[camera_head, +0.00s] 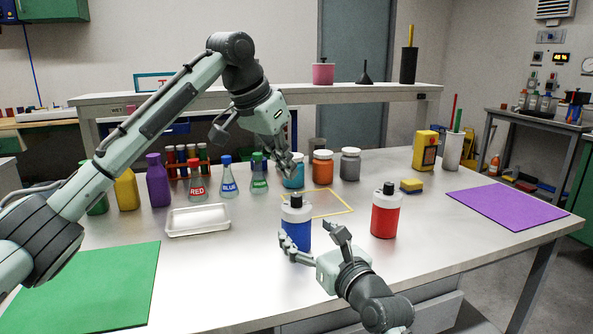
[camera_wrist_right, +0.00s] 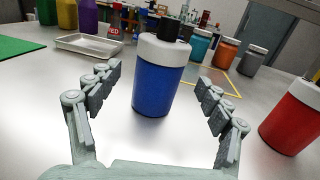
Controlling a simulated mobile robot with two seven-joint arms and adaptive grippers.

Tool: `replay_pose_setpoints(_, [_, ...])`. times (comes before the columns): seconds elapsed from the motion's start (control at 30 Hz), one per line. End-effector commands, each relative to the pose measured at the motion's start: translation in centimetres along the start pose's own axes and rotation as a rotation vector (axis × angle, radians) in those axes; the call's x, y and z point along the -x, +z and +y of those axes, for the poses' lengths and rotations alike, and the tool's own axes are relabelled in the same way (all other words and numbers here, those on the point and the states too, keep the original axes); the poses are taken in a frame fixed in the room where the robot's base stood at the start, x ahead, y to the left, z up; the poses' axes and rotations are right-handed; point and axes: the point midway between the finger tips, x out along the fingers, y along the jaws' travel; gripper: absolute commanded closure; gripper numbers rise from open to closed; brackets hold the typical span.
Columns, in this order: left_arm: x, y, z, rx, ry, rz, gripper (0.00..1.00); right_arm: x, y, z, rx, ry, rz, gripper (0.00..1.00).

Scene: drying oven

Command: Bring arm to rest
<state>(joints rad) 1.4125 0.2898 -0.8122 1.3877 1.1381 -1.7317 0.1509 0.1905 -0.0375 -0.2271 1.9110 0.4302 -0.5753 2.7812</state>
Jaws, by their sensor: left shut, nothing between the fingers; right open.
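My left gripper (camera_head: 291,172) is shut and empty. Its arm comes in from the left, and the gripper hangs over the middle of the table near a teal jar. My right gripper (camera_head: 312,241) is open near the table's front edge. Its fingers lie to either side of a blue bottle (camera_head: 296,225) with a white top and black cap. In the right wrist view the blue bottle (camera_wrist_right: 157,82) stands upright between the two spread fingers (camera_wrist_right: 160,105), with visible gaps on both sides.
A red bottle (camera_head: 385,212) stands right of the right gripper. A yellow outlined square (camera_head: 335,205), a teal jar (camera_head: 292,177), an orange jar (camera_head: 322,167) and flasks stand behind. A white tray (camera_head: 198,220) lies left. Green (camera_head: 90,290) and purple (camera_head: 507,205) mats lie at the sides.

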Motion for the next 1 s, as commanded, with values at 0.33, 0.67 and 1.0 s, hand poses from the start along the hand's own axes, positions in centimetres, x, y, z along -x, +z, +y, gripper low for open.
replay_pose_setpoints(0.33, [0.0,0.0,0.0,0.0,0.0,0.0,1.0,6.0,0.0,0.0,0.0,-0.001,0.0,0.21])
replay_pose_setpoints(0.67, [0.0,0.0,0.0,0.0,0.0,0.0,1.0,6.7,0.0,0.0,0.0,0.0,0.0,0.21])
replay_pose_setpoints(1.0, [0.0,0.0,0.0,0.0,0.0,0.0,1.0,5.1,0.0,0.0,0.002,0.0,0.0,0.21])
